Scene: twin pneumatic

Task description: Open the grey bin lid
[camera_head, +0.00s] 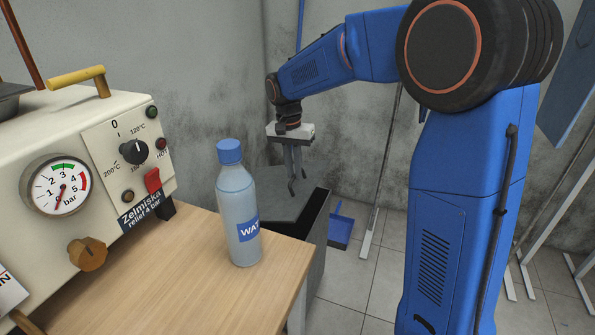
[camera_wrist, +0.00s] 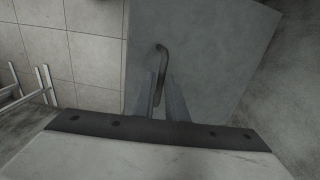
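The grey bin (camera_head: 312,262) stands on the floor behind the table's right end. Its flat grey lid (camera_head: 287,208) looks shut; it also fills much of the wrist view (camera_wrist: 215,45). A thin curved handle (camera_wrist: 162,52) on the lid shows in the wrist view, its far end just beyond my fingertips. My gripper (camera_head: 293,184) points down over the lid. In the wrist view its two fingers (camera_wrist: 161,75) stand apart, with the handle running down between them. I cannot tell whether either finger touches the handle.
A water bottle (camera_head: 238,215) stands on the wooden table (camera_head: 165,285) near its right end, left of the bin. A cream machine with a gauge (camera_head: 75,175) stands at the left. A blue dustpan (camera_head: 341,228) is on the floor right of the bin. Walls close off the corner behind.

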